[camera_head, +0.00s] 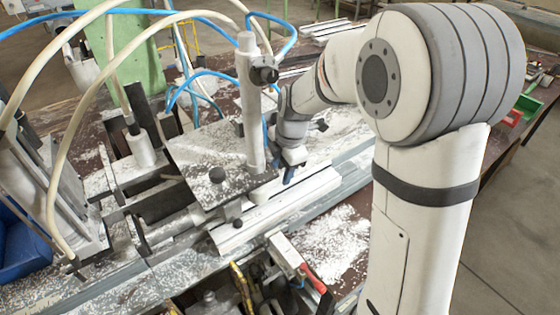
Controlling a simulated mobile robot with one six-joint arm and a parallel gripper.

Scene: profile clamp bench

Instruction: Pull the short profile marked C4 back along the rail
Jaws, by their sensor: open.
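My gripper (289,176) has blue fingertips and points down beside the vertical post of the clamp fixture. It is just above or at a white profile (285,200) that lies along the grey rail (345,181). The fingers are open; I cannot tell whether they straddle the profile. The near-left end of the profile lies beside the dark clamp plate (205,155). No C4 mark is readable, so I cannot tell whether this is the short profile marked C4.
The metal post (249,110) stands close to the left of my gripper. Hoses loop overhead at the left. A toggle clamp with a red handle (313,278) sits in front of the rail. White chips cover the bench. More profiles (325,28) lie at the back.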

